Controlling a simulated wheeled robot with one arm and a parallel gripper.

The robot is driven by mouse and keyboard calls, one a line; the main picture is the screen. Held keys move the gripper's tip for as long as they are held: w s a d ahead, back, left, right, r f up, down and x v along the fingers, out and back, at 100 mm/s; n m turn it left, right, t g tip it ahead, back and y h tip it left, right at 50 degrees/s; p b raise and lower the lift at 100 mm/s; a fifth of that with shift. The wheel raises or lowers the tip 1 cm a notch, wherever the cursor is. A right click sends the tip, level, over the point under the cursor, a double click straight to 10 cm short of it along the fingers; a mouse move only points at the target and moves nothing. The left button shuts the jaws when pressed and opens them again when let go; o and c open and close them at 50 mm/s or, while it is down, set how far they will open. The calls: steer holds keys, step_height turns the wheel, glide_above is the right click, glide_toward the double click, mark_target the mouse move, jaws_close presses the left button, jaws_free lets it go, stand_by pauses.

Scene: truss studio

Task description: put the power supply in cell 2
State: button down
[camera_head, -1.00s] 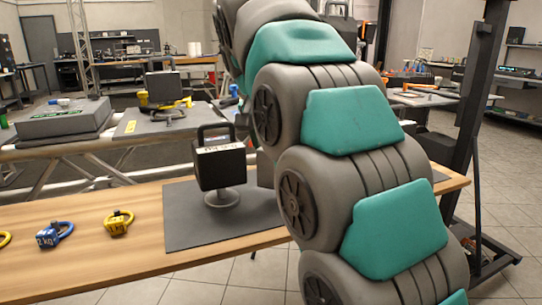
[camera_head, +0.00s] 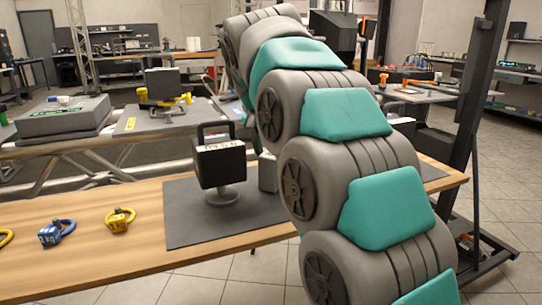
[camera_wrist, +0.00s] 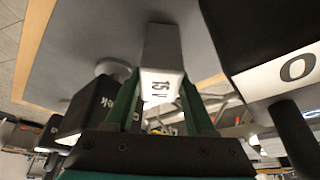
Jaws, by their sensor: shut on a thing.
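The power supply is most likely the light grey block marked "15 V" (camera_wrist: 161,62). In the wrist view it is between the green fingers of my gripper (camera_wrist: 160,112), which is shut on it. A grey box (camera_head: 267,173), probably the same block, shows beside my arm over the grey mat (camera_head: 190,228). I cannot tell if it touches the mat. My gripper is hidden behind my arm in the head view. No cell numbers can be read, so I cannot make out cell 2.
A black handled box on a round stand (camera_head: 221,165) is on the mat, and also left in the wrist view (camera_wrist: 88,105). Another black box with a white label (camera_wrist: 262,38) is close on the right. Yellow (camera_head: 119,220) and blue (camera_head: 57,232) weights lie on the wooden table (camera_head: 110,265).

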steer(key=shift+f, duration=0.15)
steer(key=shift+f, duration=0.15)
steer(key=shift+c, duration=1.2)
jaws_free()
